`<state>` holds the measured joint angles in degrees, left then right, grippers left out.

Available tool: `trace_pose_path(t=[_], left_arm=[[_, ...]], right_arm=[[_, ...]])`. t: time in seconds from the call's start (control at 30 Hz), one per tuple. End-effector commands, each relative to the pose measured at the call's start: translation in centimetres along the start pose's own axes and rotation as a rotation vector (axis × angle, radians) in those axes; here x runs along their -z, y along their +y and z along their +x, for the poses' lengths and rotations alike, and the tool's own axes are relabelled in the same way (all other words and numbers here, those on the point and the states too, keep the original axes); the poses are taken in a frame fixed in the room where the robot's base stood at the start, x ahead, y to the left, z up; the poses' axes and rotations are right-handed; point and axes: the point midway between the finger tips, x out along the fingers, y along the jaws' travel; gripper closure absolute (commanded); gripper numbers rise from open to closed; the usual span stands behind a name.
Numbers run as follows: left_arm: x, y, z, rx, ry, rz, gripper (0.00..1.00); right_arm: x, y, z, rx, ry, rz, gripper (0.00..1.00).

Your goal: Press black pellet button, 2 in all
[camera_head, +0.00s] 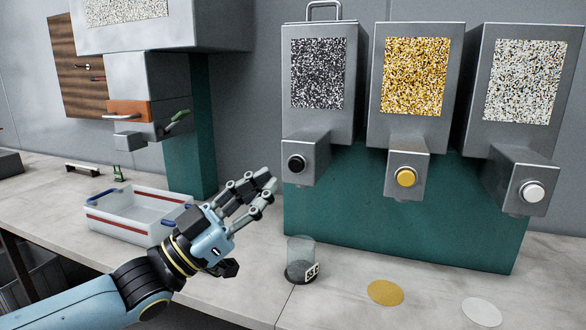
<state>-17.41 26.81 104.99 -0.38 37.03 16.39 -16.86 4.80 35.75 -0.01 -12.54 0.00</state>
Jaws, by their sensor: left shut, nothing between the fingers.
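The black button (296,163) sits on the front of the left dispenser (304,126), below a window of black and white pellets (318,73). My left gripper (268,181) is shut and empty. In the picture its fingertips are a little to the left of and below the black button, and a gap shows between them. A clear cup (301,254) with dark contents at its bottom and a small label stands on the counter under the black dispenser. My right gripper is not in view.
Dispensers with a yellow button (405,177) and a white button (532,191) stand to the right. A yellow disc (385,292) and a white disc (481,312) lie on the counter. A white tray (127,236) with blue handles sits behind my left arm. A machine with an orange block (128,110) is at left.

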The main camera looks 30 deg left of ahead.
Motion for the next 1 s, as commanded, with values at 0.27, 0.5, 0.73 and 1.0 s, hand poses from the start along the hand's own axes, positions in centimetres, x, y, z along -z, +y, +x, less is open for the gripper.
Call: trace_pose_path(t=[0.27, 0.5, 0.73, 1.0], left_arm=[[-2.1, -1.6, 2.2, -0.001, 0.002, 0.004, 1.0], [-3.7, -3.3, 4.4, 0.0, 0.001, 0.002, 1.0], [-4.3, -4.1, 5.6, 0.0, 0.0, 0.001, 1.0], [-4.3, -4.3, 5.8, 0.0, -0.001, 0.001, 1.0]], right_arm=[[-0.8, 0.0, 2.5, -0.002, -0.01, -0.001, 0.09], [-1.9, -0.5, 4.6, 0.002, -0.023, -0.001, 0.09], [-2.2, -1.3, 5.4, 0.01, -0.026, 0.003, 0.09], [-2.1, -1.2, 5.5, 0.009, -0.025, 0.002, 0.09]])
